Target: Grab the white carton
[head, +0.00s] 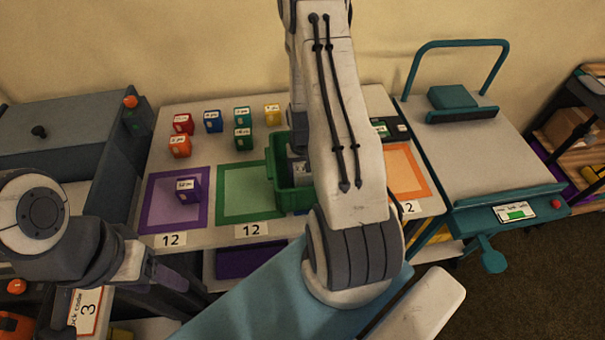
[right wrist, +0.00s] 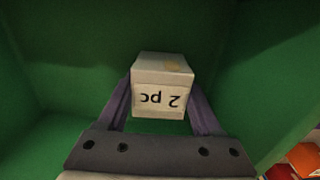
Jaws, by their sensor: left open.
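The white carton (right wrist: 160,92), marked "2 pc", is between the fingers of my right gripper (right wrist: 160,108) in the right wrist view. Both fingers lie against its sides, so the gripper looks shut on it. Green walls of the green bin (right wrist: 60,60) surround it; I cannot tell whether the carton touches the bin floor. In the head view the green bin (head: 272,180) is partly behind my right arm, and the carton is hidden. My left gripper (head: 180,285) is open and empty at the lower left, in front of the table.
Several coloured cartons stand at the table's back left, and a purple carton (head: 188,190) sits on the purple mat (head: 160,210). A green mat (head: 240,195) and an orange mat (head: 405,175) are beside the bin. A teal-framed scale (head: 470,150) stands at the right.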

